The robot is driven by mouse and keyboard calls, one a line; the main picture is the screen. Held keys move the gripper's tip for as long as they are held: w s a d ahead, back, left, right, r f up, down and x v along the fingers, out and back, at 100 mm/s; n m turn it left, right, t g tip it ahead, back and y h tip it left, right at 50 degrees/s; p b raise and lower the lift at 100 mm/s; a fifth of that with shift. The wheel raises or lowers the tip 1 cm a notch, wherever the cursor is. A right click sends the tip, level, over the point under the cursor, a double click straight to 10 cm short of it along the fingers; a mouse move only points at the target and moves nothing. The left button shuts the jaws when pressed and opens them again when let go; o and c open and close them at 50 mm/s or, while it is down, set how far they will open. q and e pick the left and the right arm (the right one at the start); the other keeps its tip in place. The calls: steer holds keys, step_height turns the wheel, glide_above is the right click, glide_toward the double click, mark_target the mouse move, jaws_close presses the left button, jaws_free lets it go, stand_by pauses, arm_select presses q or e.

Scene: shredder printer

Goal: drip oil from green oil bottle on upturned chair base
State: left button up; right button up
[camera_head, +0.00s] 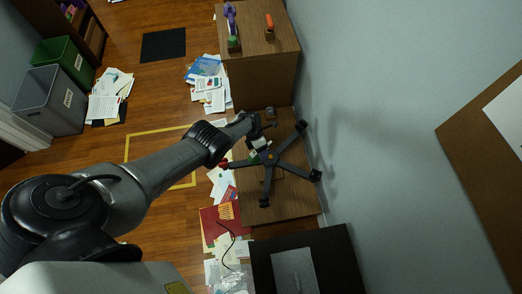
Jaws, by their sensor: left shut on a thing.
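The upturned chair base (270,157) is a black star of several legs with casters. It lies on a low wooden surface (290,205) right of centre. One leg end on the left looks red. My left arm reaches in from the left. Its gripper (258,135) is over the upper-left part of the chair base, shut on a small pale, greenish object (260,144) that appears to be the oil bottle. The fingers hide part of it, and its tilt and any contact with the base are too small to tell. My right gripper is not in view.
A wooden cabinet (262,70) behind holds a purple tool (230,18), a green item (233,44) and an orange-handled tool (269,25). A grey wall (370,120) bounds the right. A black machine (335,260) stands in front. Papers (210,85) litter the floor.

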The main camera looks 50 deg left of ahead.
arm_select(q)
steer(key=shift+s+r+m+t+p, duration=0.1)
steer(key=shift+r+m+t+p, duration=0.05)
steer(key=shift+t+p, duration=0.5)
steer(key=shift+s+r+m+t+p, duration=0.1)
steer(key=shift+m+t+p, duration=0.05)
steer(key=shift+t+p, duration=0.45)
steer(key=shift+f+t+p, duration=0.1)
steer(key=shift+t+p, duration=0.2)
steer(key=shift+t, duration=0.25)
steer(key=shift+m+t, duration=0.3)
steer(key=shift+w, duration=0.1)
